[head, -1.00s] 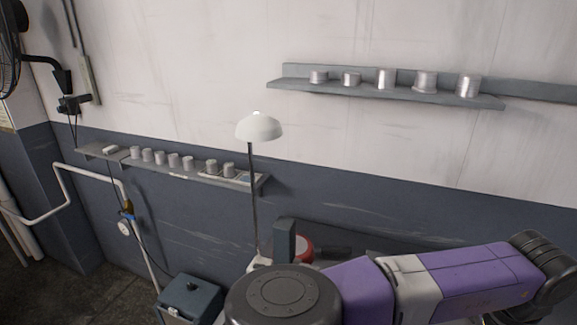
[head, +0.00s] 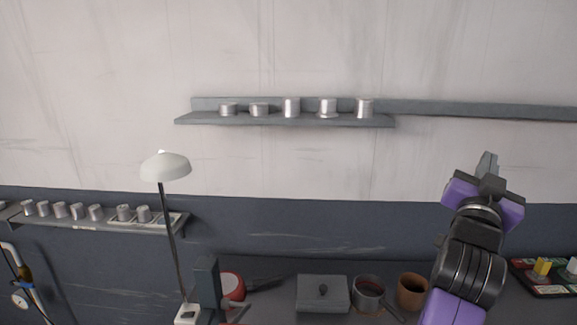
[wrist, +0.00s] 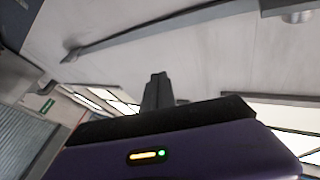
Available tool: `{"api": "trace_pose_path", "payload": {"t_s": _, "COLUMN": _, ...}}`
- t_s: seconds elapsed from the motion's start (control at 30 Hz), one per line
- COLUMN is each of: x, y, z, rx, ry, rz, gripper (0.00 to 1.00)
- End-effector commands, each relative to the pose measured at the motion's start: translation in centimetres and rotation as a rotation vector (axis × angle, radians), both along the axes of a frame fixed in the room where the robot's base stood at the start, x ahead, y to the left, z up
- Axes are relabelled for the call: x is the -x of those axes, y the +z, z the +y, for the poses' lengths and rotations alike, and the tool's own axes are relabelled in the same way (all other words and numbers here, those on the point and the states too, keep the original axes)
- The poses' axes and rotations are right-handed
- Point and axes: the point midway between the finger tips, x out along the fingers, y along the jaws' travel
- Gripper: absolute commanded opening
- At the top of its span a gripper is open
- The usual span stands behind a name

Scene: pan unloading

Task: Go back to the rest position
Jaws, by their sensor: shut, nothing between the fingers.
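My gripper (head: 487,165) is raised at the right of the head view, with its fingers pointing up in front of the pale wall. The fingers are together and hold nothing. In the wrist view the closed fingers (wrist: 157,92) stand up past the purple housing, with no object near them. The pan scene lies below: a dark pan (head: 368,292) with reddish contents and a handle toward the front stands on the bench, left of my arm.
On the bench are a grey lidded box (head: 323,293), a brown pot (head: 411,290), a red round item (head: 232,287) and a tray of coloured items (head: 545,282). A lamp (head: 165,167) stands at left. A wall shelf (head: 285,119) holds several metal cans. The wall space beside my gripper is clear.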

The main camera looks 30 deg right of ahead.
Motion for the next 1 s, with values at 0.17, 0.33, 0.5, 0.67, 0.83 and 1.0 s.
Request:
{"api": "trace_pose_path", "payload": {"t_s": 0.17, "x": -2.4, "y": 1.2, "z": 5.8, "rx": 0.255, "ry": 0.145, "rz": 0.072, "gripper": 0.0}}
{"api": "trace_pose_path", "payload": {"t_s": 0.33, "x": -4.1, "y": -0.5, "z": 12.1, "rx": 0.429, "ry": 0.307, "rz": 0.131, "gripper": 0.0}}
{"api": "trace_pose_path", "payload": {"t_s": 0.5, "x": -4.5, "y": -4.5, "z": 18.1, "rx": 0.536, "ry": 0.482, "rz": 0.191, "gripper": 0.0}}
{"api": "trace_pose_path", "payload": {"t_s": 0.67, "x": -3.3, "y": -9.6, "z": 23.1, "rx": 0.573, "ry": 0.648, "rz": 0.245, "gripper": 0.0}}
{"api": "trace_pose_path", "payload": {"t_s": 0.83, "x": -0.6, "y": -15.3, "z": 27.5, "rx": 0.547, "ry": 0.813, "rz": 0.299, "gripper": 0.0}}
{"api": "trace_pose_path", "payload": {"t_s": 1.0, "x": 3.4, "y": -20.9, "z": 31.2, "rx": 0.457, "ry": 0.957, "rz": 0.355, "gripper": 0.0}}
